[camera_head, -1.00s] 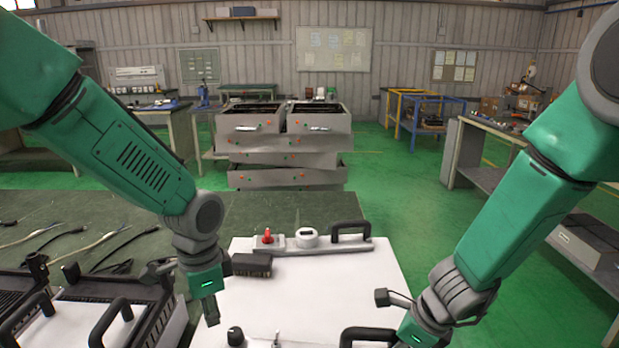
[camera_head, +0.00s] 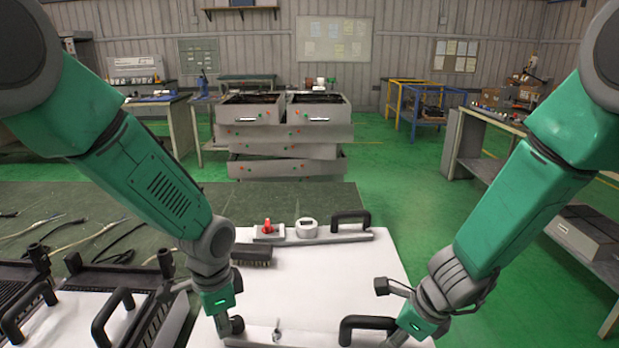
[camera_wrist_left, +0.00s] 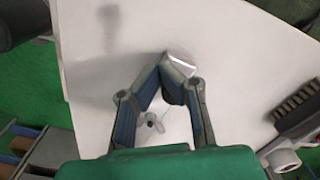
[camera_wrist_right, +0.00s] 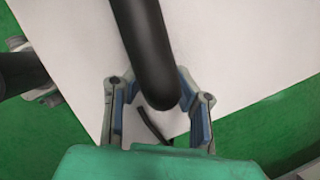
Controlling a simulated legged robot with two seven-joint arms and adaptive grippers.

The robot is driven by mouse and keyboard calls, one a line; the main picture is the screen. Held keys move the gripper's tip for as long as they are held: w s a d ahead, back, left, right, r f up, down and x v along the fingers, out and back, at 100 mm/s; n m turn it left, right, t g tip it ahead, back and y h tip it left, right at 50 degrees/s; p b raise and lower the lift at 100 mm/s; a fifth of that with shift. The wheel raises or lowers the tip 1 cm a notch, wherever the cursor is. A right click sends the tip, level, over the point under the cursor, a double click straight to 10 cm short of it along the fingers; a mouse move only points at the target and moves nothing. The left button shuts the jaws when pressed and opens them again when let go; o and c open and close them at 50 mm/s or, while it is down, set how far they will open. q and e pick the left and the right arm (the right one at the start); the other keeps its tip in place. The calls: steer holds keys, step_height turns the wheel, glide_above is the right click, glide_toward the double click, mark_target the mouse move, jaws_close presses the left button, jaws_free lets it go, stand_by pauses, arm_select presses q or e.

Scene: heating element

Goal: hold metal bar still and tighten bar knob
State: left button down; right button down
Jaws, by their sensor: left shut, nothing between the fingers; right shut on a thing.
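A light metal bar (camera_head: 262,344) runs along the near edge of the white board. A black bar knob (camera_head: 237,325), a small upright metal pin (camera_head: 277,330) and a black handle (camera_head: 366,322) stand along it. My left gripper (camera_head: 224,328) is shut and empty, its tips right beside the black knob; I cannot tell if they touch. In the left wrist view its fingertips (camera_wrist_left: 165,76) meet over the white board. My right gripper (camera_wrist_right: 160,98) is shut on the black handle, which also shows in the right wrist view (camera_wrist_right: 138,45); the head view hides its fingertips.
The white board (camera_head: 330,285) has a second bar (camera_head: 330,239) at its far side, with a red knob (camera_head: 267,227), a white dial (camera_head: 307,228) and a black handle (camera_head: 350,218). A dark brush (camera_head: 252,256) lies on the board. Cables and dark racks (camera_head: 120,280) are at left.

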arm_select(q)
steer(key=shift+w+d, duration=0.5)
stand_by(1.2)
steer(key=shift+w+a, duration=0.15)
steer(key=shift+w, duration=0.1)
steer(key=shift+w+a, duration=0.2)
steer(key=shift+w, duration=0.2)
steer(key=shift+a, duration=0.2)
stand_by(0.4)
steer(key=shift+a, duration=0.35)
step_height(320, 180, up, 6)
stand_by(0.4)
